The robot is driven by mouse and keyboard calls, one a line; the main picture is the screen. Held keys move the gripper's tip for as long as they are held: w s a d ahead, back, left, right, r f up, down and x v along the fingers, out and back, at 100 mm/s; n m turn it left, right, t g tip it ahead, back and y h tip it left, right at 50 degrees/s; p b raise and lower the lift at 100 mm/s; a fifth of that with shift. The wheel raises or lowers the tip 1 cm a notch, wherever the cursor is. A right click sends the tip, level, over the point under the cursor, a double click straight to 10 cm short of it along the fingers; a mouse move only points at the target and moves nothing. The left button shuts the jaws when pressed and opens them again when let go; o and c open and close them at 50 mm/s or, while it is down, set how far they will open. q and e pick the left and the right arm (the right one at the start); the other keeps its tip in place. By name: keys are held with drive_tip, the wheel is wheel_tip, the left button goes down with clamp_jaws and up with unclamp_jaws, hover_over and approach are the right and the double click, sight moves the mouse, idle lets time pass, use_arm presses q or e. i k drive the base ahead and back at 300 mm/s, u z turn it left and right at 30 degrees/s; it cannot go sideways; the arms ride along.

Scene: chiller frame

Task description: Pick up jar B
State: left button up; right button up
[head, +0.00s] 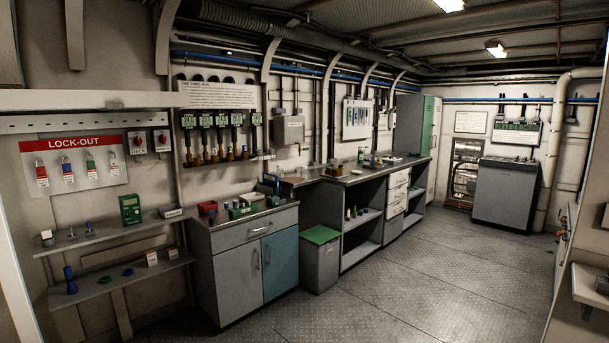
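No label reading jar B can be made out from here, so I cannot tell which thing it is. Small jar-like containers (348,213) stand on the shelf inside the open grey bench. More small bottles (361,156) stand on the worktop above them. A row of brown-based vessels (214,156) hangs under green tags on the wall at left. Neither of my grippers shows in the head view.
Wall shelves (120,280) hold small items at left. A grey unit (505,190) stands at the back. The metal floor (420,290) is clear.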

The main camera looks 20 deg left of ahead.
sight(303, 171)
drive_tip(key=u, duration=1.55)
drive_tip(key=i, duration=1.8)
drive_tip(key=z, duration=2.1)
drive_tip(key=i, duration=5.75)
